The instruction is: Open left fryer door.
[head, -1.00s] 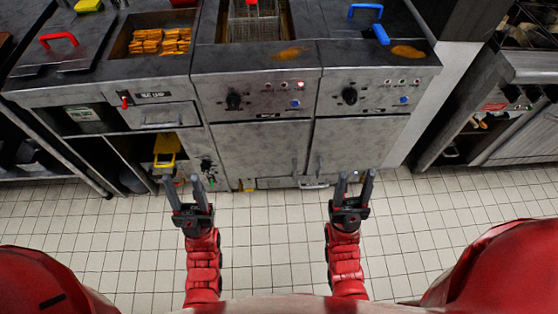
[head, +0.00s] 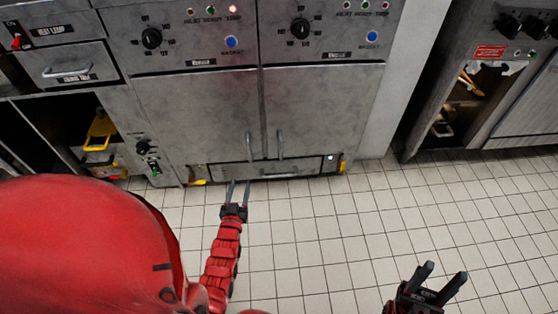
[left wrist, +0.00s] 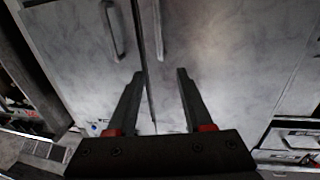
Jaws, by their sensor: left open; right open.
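The left fryer door (head: 190,115) is a closed grey metal panel with a vertical bar handle (head: 249,146) near its right edge. The right fryer door (head: 325,110) is closed beside it, its own handle (head: 281,145) close to the seam. My left gripper (head: 239,184) is open and empty, just below the left door's handle in the head view. In the left wrist view its fingers (left wrist: 160,75) stand apart before the door fronts, with both handles near the top, outside the jaws. My right gripper (head: 446,268) is open and empty over the floor at lower right.
A low drawer (head: 225,171) runs under the doors. Left of them are a drawer unit (head: 65,65) and an open bay with a yellow object (head: 100,130). Another counter (head: 470,90) stands at right. The tiled floor (head: 330,230) in front is clear.

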